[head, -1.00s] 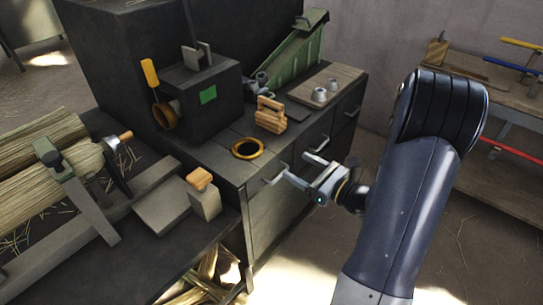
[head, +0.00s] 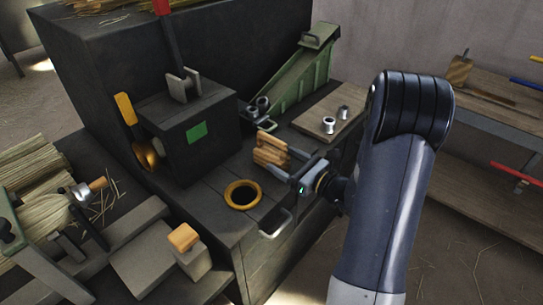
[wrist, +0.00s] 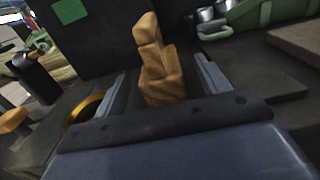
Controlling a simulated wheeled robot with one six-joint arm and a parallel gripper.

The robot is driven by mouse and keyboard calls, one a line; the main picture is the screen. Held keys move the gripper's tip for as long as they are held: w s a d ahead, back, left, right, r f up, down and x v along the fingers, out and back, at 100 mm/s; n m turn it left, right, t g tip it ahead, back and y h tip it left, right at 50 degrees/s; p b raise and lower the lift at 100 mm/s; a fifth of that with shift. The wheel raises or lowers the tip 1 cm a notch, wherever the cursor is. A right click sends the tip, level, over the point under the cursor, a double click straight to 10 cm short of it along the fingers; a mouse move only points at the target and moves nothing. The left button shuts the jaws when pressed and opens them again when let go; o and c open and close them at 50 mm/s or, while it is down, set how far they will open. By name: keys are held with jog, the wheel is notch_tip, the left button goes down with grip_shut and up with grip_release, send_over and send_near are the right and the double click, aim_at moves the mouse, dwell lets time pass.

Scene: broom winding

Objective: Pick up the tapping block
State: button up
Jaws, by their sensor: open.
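The tapping block, a light wooden block with a handle-like upper part (head: 271,149), stands on the dark bench top behind the brass-rimmed hole. In the wrist view the wooden block (wrist: 162,75) sits between my two fingers, with dark gaps visible on both sides. My gripper (head: 275,160) is open at the block, its fingers reaching along either side of it. I see no clear contact between fingers and wood. The fingers and wrist hide part of the block's lower right in the head view.
A brass-rimmed hole (head: 242,195) lies just in front of the block. A dark box with a green patch (head: 196,132) stands to the left. Drawer handles project at the front.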

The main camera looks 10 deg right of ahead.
aim_at(271, 153)
jog(key=x, duration=0.5)
jog(key=shift+w+a, duration=0.1)
jog(key=shift+w, duration=0.05)
jog(key=c, duration=1.3)
jog(key=shift+o, duration=0.2)
jog(key=shift+r, duration=0.1)
